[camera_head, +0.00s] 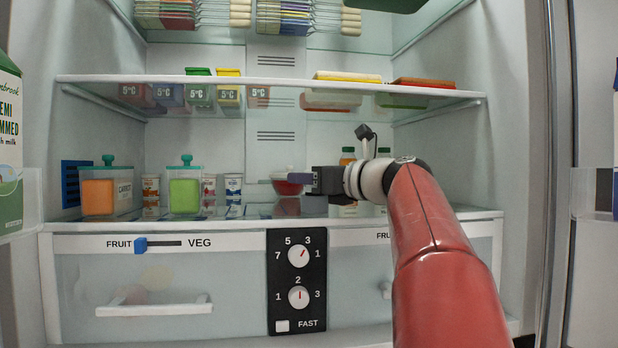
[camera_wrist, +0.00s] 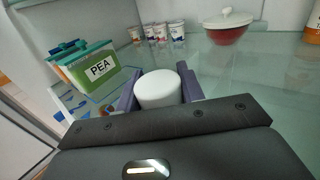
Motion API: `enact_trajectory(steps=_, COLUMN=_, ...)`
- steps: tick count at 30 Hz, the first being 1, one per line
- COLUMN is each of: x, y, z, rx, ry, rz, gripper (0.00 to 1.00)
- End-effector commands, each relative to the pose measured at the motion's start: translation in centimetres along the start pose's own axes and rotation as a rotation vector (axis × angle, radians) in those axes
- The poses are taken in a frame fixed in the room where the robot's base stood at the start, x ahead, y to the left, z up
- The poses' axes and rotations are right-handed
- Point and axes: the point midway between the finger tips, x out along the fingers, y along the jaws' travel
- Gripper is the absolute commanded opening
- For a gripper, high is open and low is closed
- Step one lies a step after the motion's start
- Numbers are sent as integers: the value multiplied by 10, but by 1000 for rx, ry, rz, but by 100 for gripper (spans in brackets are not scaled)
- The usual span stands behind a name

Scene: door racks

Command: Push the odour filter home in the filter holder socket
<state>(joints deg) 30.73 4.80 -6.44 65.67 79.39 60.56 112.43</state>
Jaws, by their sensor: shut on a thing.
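The odour filter appears to be the white round-topped piece (camera_wrist: 160,88) between my gripper's purple fingers in the wrist view. My gripper (camera_head: 298,178) is shut on it, above the fridge's lower glass shelf and pointing left in the head view. The filter cannot be made out in the head view. A blue slotted panel (camera_head: 75,183) is on the left inner wall, behind the tubs; it may be the filter holder, but I cannot see a socket clearly. My gripper is well to the right of it.
An orange tub (camera_head: 98,195) and a green PEA tub (camera_head: 185,192) stand on the lower shelf, left of my gripper. Several small pots (camera_wrist: 160,31) and a red bowl with a white lid (camera_wrist: 228,32) stand farther back. A glass shelf (camera_head: 270,81) runs overhead.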

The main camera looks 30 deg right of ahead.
Motion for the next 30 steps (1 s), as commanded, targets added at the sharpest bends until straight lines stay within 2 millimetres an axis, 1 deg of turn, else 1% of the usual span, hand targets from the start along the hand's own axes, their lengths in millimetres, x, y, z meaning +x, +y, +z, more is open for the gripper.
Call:
enact_trajectory(steps=5, x=0, y=0, z=-5, rx=1, ry=0, rz=0, gripper=16)
enact_trajectory(steps=6, x=0, y=0, z=-5, rx=0, ry=-1, rz=0, gripper=39)
enact_trajectory(steps=9, x=0, y=0, z=-4, rx=0, ry=-1, rz=0, gripper=53)
enact_trajectory(steps=12, x=0, y=0, z=-4, rx=0, ry=0, rz=0, gripper=64)
enact_trajectory(steps=19, x=0, y=0, z=-5, rx=0, ry=0, rz=0, gripper=64)
enact_trajectory(steps=22, x=-5, y=0, z=-5, rx=0, ry=-1, rz=-2, gripper=64)
enact_trajectory(steps=26, x=-24, y=0, z=-5, rx=-1, ry=-1, rz=-3, gripper=64)
enact_trajectory(steps=30, x=-49, y=0, z=-5, rx=0, ry=-1, rz=-2, gripper=64)
